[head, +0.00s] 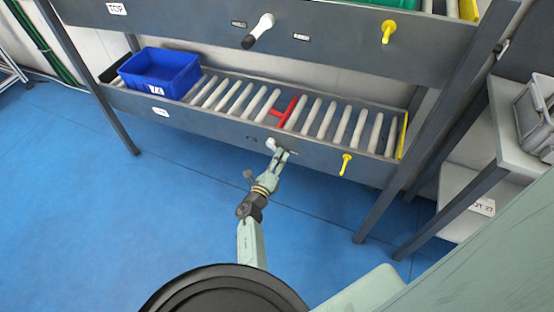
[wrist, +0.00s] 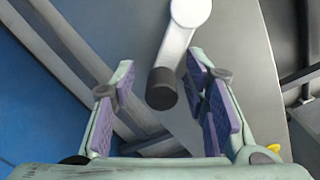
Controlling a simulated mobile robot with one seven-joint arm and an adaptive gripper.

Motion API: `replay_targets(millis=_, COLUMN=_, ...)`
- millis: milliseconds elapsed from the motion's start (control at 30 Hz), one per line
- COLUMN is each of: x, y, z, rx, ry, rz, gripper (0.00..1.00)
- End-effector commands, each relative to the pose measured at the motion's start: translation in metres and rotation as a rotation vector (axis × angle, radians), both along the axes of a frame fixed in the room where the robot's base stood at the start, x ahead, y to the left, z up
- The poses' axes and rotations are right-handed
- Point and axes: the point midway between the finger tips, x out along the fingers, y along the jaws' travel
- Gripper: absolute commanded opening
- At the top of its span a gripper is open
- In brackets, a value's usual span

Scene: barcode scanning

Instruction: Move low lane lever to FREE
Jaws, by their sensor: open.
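The low lane lever (head: 271,143) is on the front rail of the lower roller lane in the head view, largely hidden by my gripper (head: 279,157). In the wrist view the lever (wrist: 178,45) has a white arm and a black end knob (wrist: 162,88). My gripper (wrist: 160,98) is open, with one purple-padded finger on each side of the knob. I see gaps between the pads and the knob. A red stop (head: 289,112) lies across the lower rollers behind the lever. The lettering by the lever is too small to read.
A blue bin (head: 160,72) sits at the left end of the lower lane. The upper rail carries a similar lever (head: 258,31) and a yellow handle (head: 388,32). Another yellow handle (head: 346,164) is right of my gripper. The blue floor in front is clear.

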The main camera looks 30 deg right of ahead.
Motion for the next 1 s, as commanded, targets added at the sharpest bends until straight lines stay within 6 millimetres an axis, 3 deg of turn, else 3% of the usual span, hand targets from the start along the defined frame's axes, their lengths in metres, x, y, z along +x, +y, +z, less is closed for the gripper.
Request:
replay_targets(millis=267, x=-0.014, y=0.014, z=-0.001, rx=0.001, ry=0.001, rz=-0.002, gripper=0.41)
replay_targets(millis=700, x=-0.065, y=0.083, z=-0.001, rx=0.001, ry=0.002, rz=0.003, gripper=0.41)
replay_targets(millis=1000, x=-0.074, y=0.096, z=0.000, rx=0.000, ry=0.000, rz=0.002, gripper=0.41)
